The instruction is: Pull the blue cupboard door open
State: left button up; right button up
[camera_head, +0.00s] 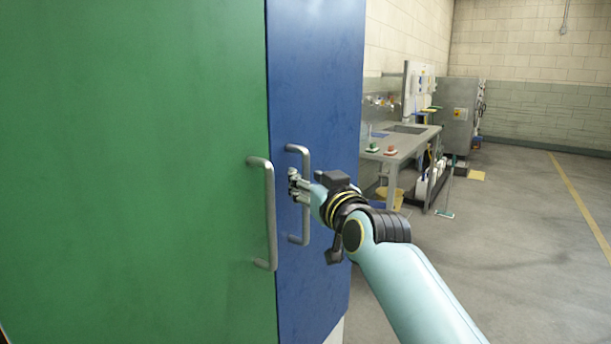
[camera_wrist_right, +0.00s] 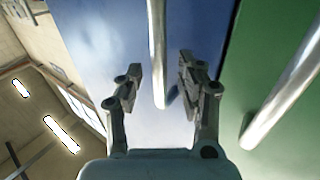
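The blue cupboard door (camera_head: 318,80) is at the middle of the head view, right of the green door (camera_head: 130,170). It looks closed or nearly so. Its upright metal handle (camera_head: 305,235) has my right gripper (camera_head: 293,184) at its upper half. In the right wrist view the blue door (camera_wrist_right: 110,50) fills the middle, and its handle (camera_wrist_right: 157,50) runs down between the two fingers of my right gripper (camera_wrist_right: 160,85). The fingers stand apart with gaps on both sides of the bar, so the gripper is open around it. My left gripper is in neither view.
The green door's handle (camera_head: 271,220) stands close left of my right gripper; it also shows in the right wrist view (camera_wrist_right: 285,90). A grey workbench (camera_head: 410,150) and a grey cabinet (camera_head: 456,120) stand behind at the right. The floor (camera_head: 520,240) at the right is clear.

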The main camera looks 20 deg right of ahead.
jog(key=shift+w, duration=0.9)
grip_shut()
jog(key=shift+f, duration=0.15)
